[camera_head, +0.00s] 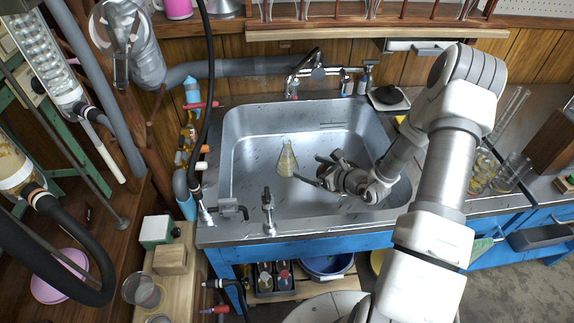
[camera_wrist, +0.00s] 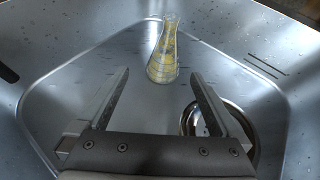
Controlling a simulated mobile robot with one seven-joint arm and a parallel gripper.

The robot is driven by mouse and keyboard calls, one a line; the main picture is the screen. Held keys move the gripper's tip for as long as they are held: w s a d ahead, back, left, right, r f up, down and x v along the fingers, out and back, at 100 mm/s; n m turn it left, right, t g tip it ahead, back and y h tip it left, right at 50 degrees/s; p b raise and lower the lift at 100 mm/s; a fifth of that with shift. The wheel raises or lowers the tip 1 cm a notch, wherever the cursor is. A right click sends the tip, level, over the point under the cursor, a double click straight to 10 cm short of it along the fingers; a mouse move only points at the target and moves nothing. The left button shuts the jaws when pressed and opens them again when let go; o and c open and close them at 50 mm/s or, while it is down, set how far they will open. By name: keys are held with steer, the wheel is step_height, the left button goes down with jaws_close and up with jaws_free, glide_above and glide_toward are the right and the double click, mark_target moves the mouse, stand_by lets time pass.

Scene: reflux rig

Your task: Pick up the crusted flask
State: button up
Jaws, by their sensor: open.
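The crusted flask (camera_head: 287,159) is a clear conical flask with yellowish crust on its glass. It stands upright in the steel sink (camera_head: 242,140). In the wrist view the flask (camera_wrist: 163,58) is ahead of my gripper (camera_wrist: 160,85), between the lines of the two fingers and beyond their tips. My gripper (camera_head: 307,172) reaches low into the sink from the right, with the flask to its left. The jaws are open and empty. Nothing hides the flask in the wrist view.
A round metal drain (camera_wrist: 203,118) lies beside the right finger in the wrist view. A faucet (camera_head: 316,73) stands at the sink's back edge. A small tap (camera_head: 268,212) rises at the front edge. The sink floor left of the flask is clear.

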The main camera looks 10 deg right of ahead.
mark_target(290, 161)
steer(key=b+x, duration=0.1)
steer(key=x, duration=0.3)
steer(key=b+x, duration=0.1)
steer(key=x, duration=0.3)
steer(key=f+x, duration=0.1)
steer(key=x, duration=0.3)
steer(key=shift+d+b, duration=0.3)
steer(key=shift+b, duration=0.1)
steer(key=shift+d+b+x, duration=0.15)
steer(key=shift+b+x, duration=0.35)
steer(key=shift+x, duration=0.85)
steer(key=shift+d+b+x, duration=0.15)
steer(key=shift+b+x, duration=0.3)
steer(key=shift+x, duration=0.95)
steer(key=shift+w, duration=0.15)
steer(key=c, duration=1.5)
steer(key=shift+r, duration=0.1)
